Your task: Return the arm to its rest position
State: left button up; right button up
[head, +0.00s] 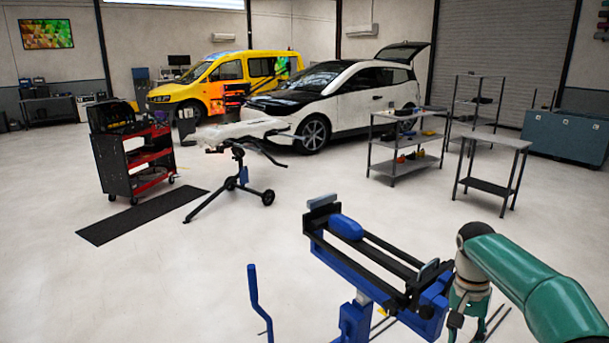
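My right arm (545,283) is green and comes in from the lower right. Its wrist bends downward beside the right end of a blue and black stand. My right gripper (468,318) hangs below the wrist, small and partly cut off by the bottom edge. I cannot tell whether its fingers are apart or closed, or whether they hold anything. My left arm and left gripper are out of view.
The blue stand with black rails (385,262) is close in front, with a blue rounded piece (346,227) on it. A grey table (493,140), shelf cart (408,143), tripod stand (240,170), red tool cart (150,160) and white car (345,100) stand farther back.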

jog(key=s+a+f+n+t+y, duration=0.1)
jog(key=s+a+f+n+y, duration=0.15)
jog(key=a+f, duration=0.75)
jog(key=s+a+f+n+y, duration=0.1)
jog(key=s+a+f+n, duration=0.35)
jog(key=f, duration=0.85)
jog(key=s+a+f, duration=0.4)
jog(key=s+a, duration=0.1)
jog(key=s, duration=0.3)
jog(key=s+a+f+t+y, duration=0.1)
jog(key=s+a+f, duration=0.3)
jog(key=s, duration=0.5)
jog(key=shift+s+a, duration=0.2)
jog(key=shift+a, duration=0.55)
